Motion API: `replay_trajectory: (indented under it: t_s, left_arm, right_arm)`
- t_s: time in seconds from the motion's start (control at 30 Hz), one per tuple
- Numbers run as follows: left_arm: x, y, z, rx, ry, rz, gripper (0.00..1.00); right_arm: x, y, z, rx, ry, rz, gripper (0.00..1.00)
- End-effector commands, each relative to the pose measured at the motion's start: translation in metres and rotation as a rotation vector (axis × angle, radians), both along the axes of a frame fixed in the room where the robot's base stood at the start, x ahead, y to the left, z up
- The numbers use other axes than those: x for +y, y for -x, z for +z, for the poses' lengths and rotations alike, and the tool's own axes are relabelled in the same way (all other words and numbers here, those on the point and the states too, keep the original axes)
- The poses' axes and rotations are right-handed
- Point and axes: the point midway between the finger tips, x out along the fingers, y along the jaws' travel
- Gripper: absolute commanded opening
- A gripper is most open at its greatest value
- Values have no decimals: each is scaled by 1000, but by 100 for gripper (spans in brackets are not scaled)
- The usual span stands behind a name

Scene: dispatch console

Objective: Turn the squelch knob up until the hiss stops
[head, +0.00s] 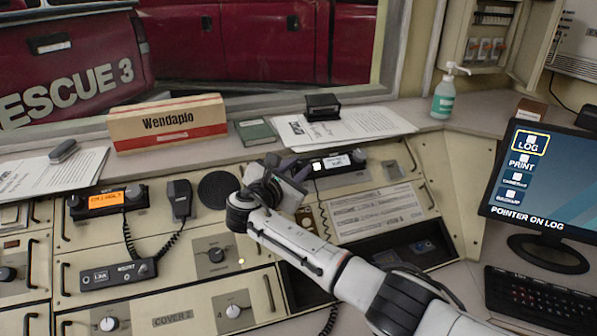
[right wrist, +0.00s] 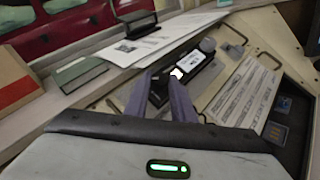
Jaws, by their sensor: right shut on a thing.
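A small black radio unit (head: 338,163) with a lit white display and a bright square sits on the sloped console, right of the round speaker grille. It also shows in the right wrist view (right wrist: 196,66). My right gripper (head: 297,167) is at the left end of this radio. In the right wrist view its two purple-grey fingers (right wrist: 165,90) reach to the radio's face, close together. They are shut on a small dark part there, which looks like the squelch knob. The fingers hide most of it, so its label and turn position cannot be read. My left gripper is not in view.
A radio with an orange display (head: 106,200) and a handset (head: 180,199) with a coiled cord are at left. Another knob (head: 216,254) sits on the panel below. Papers (head: 360,124), a sanitizer bottle (head: 443,97) and a monitor (head: 540,180) stand around the console.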

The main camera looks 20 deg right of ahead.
Motion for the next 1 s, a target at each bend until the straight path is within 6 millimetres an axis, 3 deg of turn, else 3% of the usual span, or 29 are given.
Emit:
replay_trajectory:
  t_s: [0.47,0.5,0.6,1.0]
  left_arm:
    - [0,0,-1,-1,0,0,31]
    - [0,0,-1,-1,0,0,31]
    - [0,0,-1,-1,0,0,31]
    - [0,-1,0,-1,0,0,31]
  right_arm:
    - [0,0,-1,4,-9,-16,0]
    - [0,0,-1,3,-8,-16,24]
    - [0,0,-1,3,-8,-15,41]
    - [5,4,1,0,-9,-14,41]
